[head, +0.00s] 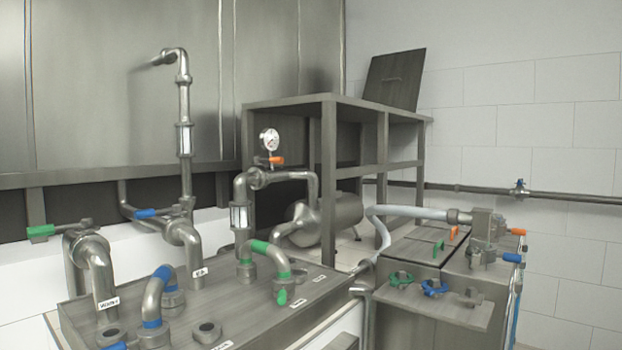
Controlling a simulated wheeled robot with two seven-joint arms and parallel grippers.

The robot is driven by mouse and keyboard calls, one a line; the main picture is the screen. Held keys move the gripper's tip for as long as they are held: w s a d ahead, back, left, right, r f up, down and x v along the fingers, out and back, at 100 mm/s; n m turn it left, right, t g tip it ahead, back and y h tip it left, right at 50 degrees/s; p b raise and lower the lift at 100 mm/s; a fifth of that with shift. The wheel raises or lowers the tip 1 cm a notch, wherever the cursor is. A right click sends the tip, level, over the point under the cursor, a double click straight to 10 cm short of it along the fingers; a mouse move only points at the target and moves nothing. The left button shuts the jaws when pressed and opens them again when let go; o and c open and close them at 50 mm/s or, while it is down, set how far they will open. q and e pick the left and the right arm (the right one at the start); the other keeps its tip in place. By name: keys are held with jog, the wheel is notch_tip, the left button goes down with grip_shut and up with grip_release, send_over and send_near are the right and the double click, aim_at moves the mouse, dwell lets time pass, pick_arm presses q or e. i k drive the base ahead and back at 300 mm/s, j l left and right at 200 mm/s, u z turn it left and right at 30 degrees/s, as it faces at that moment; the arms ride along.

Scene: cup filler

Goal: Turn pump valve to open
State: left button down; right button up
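Neither of my grippers is in view. Several valve handles show, and I cannot tell which one is the pump valve. A green handle (41,231) sits on the pipe at far left. A blue handle (146,213) sits beside the tall vertical pipe. An orange handle (277,160) sits just under the round gauge (269,140). At the right, an orange handle (518,232) and a blue handle (511,258) stick out from the machine's fittings. A metal cylinder (342,217), perhaps the pump, lies under the frame. The labels are too small to read surely.
A metal table (240,305) at front left carries bent pipes with blue and green bands and open round ports. A metal frame (330,135) stands behind it. A pale hose (405,211) runs to the right-hand machine, whose shelf (450,313) holds green and blue clamps.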

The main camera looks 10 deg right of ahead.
aim_at(279, 161)
jog(key=i+l, duration=0.25)
jog(key=l, duration=0.15)
jog(key=i+l, duration=0.25)
jog(key=l, duration=0.2)
jog(key=i+l, duration=0.25)
jog(key=l, duration=0.15)
jog(key=u, duration=0.05)
